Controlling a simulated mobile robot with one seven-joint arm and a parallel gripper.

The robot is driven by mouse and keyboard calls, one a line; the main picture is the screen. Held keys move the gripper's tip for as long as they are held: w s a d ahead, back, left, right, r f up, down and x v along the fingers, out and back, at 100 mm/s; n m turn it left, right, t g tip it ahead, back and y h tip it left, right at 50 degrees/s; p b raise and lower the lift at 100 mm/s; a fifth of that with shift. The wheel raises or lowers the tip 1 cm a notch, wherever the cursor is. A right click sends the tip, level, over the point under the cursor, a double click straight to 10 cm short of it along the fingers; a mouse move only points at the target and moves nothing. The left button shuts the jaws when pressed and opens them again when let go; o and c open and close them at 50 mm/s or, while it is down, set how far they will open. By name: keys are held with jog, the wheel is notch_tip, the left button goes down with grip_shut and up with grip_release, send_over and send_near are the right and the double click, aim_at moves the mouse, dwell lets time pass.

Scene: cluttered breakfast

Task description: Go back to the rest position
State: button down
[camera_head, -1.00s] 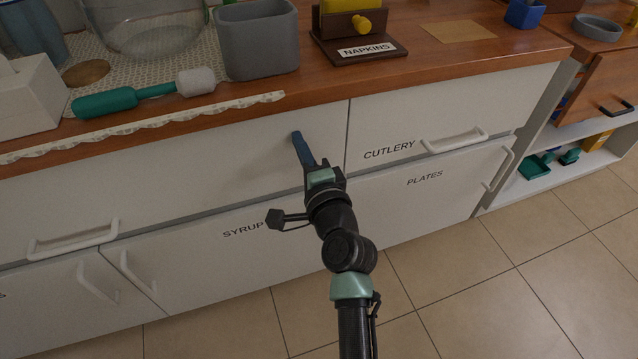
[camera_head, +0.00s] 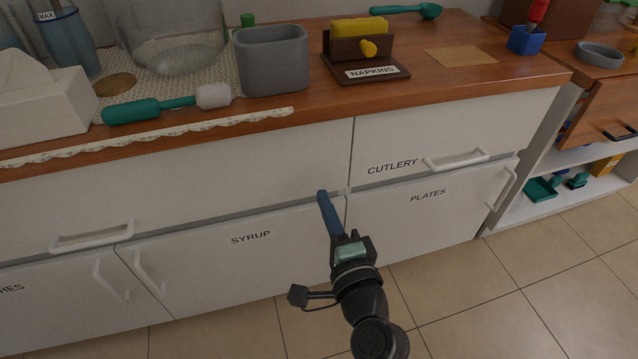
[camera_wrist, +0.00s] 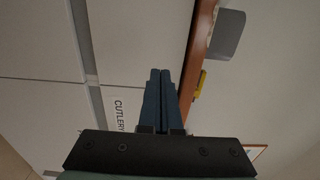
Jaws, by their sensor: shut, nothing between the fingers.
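My gripper (camera_head: 325,203) is in front of the white cabinet, below the counter edge, in the head view. Its blue fingers point up and towards the cabinet front, near the gap between the drawers and the lower doors. In the wrist view my gripper (camera_wrist: 160,72) shows its two fingers side by side, shut, with nothing held. From these views I cannot tell how far the fingertips are from the cabinet front.
The wooden counter (camera_head: 440,88) holds a grey bin (camera_head: 272,62), a napkin holder (camera_head: 358,45), a green-handled tool (camera_head: 135,110) and a tissue box (camera_head: 45,105). White handles stick out, including the cutlery drawer handle (camera_head: 456,160). The tiled floor (camera_head: 470,300) is clear.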

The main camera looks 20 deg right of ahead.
jog(key=shift+s, duration=0.85)
jog(key=w+a+r+n+t+y, duration=0.1)
jog(key=a+r+n, duration=0.25)
jog(key=r, duration=0.55)
jog(key=w+a+r+n+t+y, duration=0.1)
jog(key=a+r+n+t, duration=0.15)
jog(key=r+n, duration=0.4)
jog(key=w+a+r+n+t+y, duration=0.15)
jog(key=a+r, duration=0.25)
jog(key=r, duration=0.7)
jog(key=s+a+r+n+t+h, duration=0.1)
jog(key=s+a+r+n+t, duration=0.2)
jog(key=s+r, duration=0.5)
jog(key=s+a+r+n+t, duration=0.1)
jog(key=s+a+r+n, duration=0.25)
jog(key=r, duration=0.75)
notch_tip(320, 180, up, 38)
jog(key=s+h+p, duration=0.1)
jog(key=p, duration=3.5)
jog(key=shift+s+d+f+n, duration=0.15)
jog(key=shift+d+f+n, duration=0.1)
jog(key=shift+d+n, duration=0.15)
